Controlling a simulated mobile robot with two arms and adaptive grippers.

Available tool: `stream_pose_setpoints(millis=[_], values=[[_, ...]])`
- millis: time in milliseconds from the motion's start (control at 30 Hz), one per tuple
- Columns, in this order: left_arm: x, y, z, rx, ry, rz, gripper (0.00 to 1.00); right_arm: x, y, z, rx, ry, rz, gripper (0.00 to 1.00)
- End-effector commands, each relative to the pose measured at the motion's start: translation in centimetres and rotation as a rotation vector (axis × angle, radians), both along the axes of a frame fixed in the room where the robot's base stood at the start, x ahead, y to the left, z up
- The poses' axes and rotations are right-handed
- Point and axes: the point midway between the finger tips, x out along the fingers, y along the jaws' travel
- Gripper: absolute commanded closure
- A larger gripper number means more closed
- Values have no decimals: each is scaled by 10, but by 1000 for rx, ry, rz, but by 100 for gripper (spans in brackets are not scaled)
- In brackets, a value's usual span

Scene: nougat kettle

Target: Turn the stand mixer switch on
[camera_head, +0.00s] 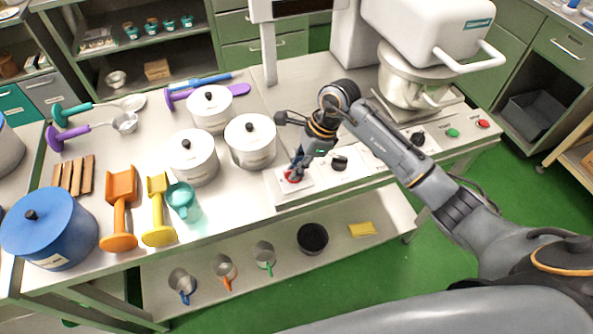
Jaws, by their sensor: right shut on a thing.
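The stand mixer (425,30) is a large white machine at the top right, with a metal bowl (407,82) under its head. A red switch (292,178) sits on a pale plate at the left end of the control strip along the table's front edge. My right gripper (297,171) points down at this switch, and its fingers are shut on it, partly covering it. Whether the switch is turned cannot be told. My left gripper is not in view.
Black knobs (339,163) (417,139), a green button (453,133) and a red button (484,124) line the same strip. White lidded pots (250,141) stand just left of my gripper.

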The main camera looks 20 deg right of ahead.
Motion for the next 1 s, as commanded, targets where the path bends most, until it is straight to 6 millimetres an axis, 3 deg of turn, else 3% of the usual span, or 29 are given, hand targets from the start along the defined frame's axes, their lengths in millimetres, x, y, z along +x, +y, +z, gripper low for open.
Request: stream_pose_setpoints(millis=[33,133,1000], values=[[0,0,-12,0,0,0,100,1,-2,-5,-6,-7,-34,100],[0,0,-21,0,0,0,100,0,-2,-5,-5,-6,-121,100],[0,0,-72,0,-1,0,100,-4,4,-2,0,-7,-946,100]])
